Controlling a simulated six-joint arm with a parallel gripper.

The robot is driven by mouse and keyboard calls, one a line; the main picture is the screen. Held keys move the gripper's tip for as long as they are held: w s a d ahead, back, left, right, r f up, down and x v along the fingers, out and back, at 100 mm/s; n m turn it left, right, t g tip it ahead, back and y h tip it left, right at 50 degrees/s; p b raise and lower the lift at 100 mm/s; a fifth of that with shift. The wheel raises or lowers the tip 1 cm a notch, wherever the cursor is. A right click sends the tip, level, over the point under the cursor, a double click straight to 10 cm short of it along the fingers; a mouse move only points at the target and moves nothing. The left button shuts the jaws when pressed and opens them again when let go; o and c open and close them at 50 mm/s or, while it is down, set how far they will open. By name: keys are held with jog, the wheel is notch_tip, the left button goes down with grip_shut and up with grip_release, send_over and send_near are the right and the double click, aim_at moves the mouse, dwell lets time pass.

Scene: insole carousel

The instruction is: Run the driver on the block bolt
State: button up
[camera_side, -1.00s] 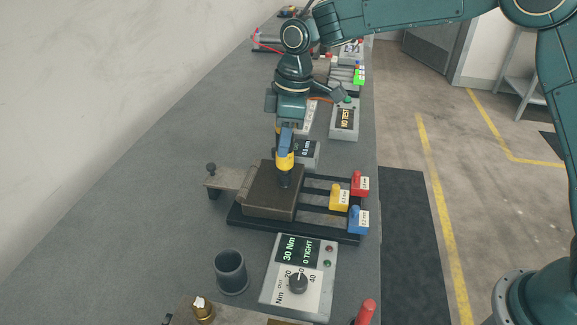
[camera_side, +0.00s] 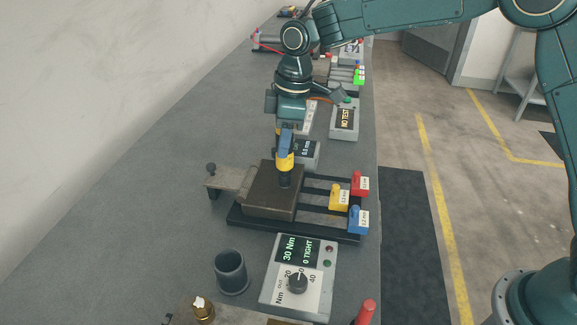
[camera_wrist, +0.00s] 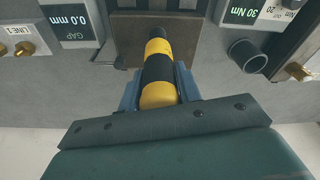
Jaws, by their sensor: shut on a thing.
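My gripper (camera_side: 286,135) is shut on the yellow and black driver (camera_side: 285,163), which points down. In the wrist view my gripper (camera_wrist: 160,85) holds the driver (camera_wrist: 158,70) between its blue-grey fingers. The driver's dark tip meets the top of the brown block (camera_side: 268,206); the block bolt is hidden under it, and I cannot tell how they engage. The block also shows in the wrist view (camera_wrist: 128,30). The torque box (camera_side: 298,277) in front reads 30 Nm and 0 TIGHT, with a black dial.
Red (camera_side: 360,184), yellow (camera_side: 339,197) and blue (camera_side: 358,219) tabs sit on dark rails right of the block. A grey cup (camera_side: 231,271) stands left of the torque box. A gap display (camera_wrist: 70,24) reads 0.0 mm. A NO TEST box (camera_side: 344,120) stands behind.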

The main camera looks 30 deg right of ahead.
dwell(0.7)
jog(key=shift+r, duration=2.8)
